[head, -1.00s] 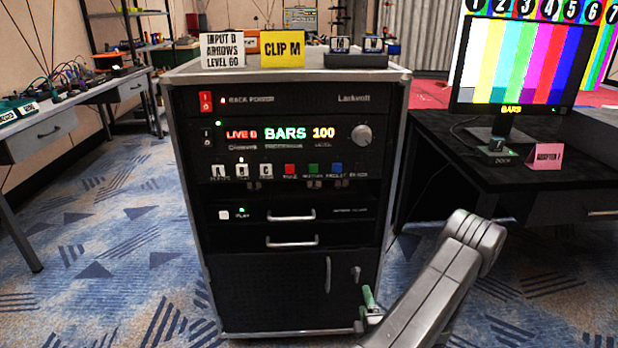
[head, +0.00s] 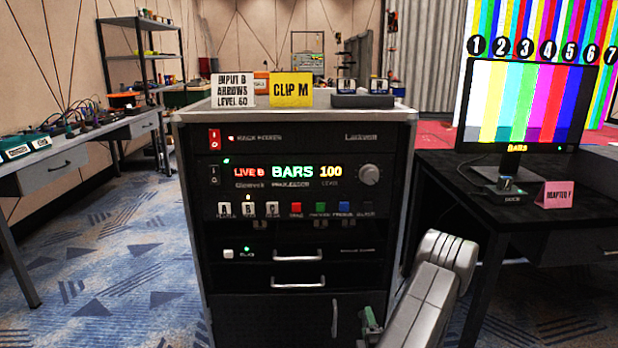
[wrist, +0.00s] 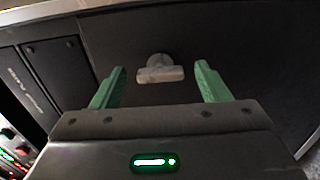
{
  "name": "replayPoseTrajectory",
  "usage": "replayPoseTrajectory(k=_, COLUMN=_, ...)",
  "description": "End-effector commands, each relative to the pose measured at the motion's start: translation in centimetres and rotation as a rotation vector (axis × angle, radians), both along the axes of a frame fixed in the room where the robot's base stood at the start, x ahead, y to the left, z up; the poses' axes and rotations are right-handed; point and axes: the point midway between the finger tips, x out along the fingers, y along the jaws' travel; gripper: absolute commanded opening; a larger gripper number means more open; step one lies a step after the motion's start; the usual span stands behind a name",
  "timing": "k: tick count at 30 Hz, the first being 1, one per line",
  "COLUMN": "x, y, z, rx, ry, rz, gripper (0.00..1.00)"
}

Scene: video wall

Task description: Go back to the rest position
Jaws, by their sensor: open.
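My gripper (head: 370,322) is low at the front right of the black equipment rack (head: 245,318), with a green finger showing in the head view. In the wrist view my gripper (wrist: 160,68) has its two green fingers wide apart. A small grey T-shaped latch (wrist: 160,74) on the dark rack front shows between them. The fingers do not touch it in the picture; how far off it is in depth I cannot tell. The gripper holds nothing.
A monitor (head: 528,100) with colour bars stands on the black desk (head: 480,215) at right, with a pink card (head: 556,194). A long table (head: 85,150) with gear is at left. Signs (head: 291,89) stand on the rack. Blue carpet (head: 130,265) is open at left.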

Motion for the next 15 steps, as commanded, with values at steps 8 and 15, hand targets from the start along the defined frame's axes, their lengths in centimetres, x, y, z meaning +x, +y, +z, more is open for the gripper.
replayPoseTrajectory(k=8, x=-2.8, y=-0.2, z=0.1, rx=0.008, ry=0.003, rz=-0.003, gripper=0.69)
replayPoseTrajectory(k=15, x=-7.4, y=-0.4, z=0.1, rx=0.009, ry=0.004, rz=-0.004, gripper=0.69)
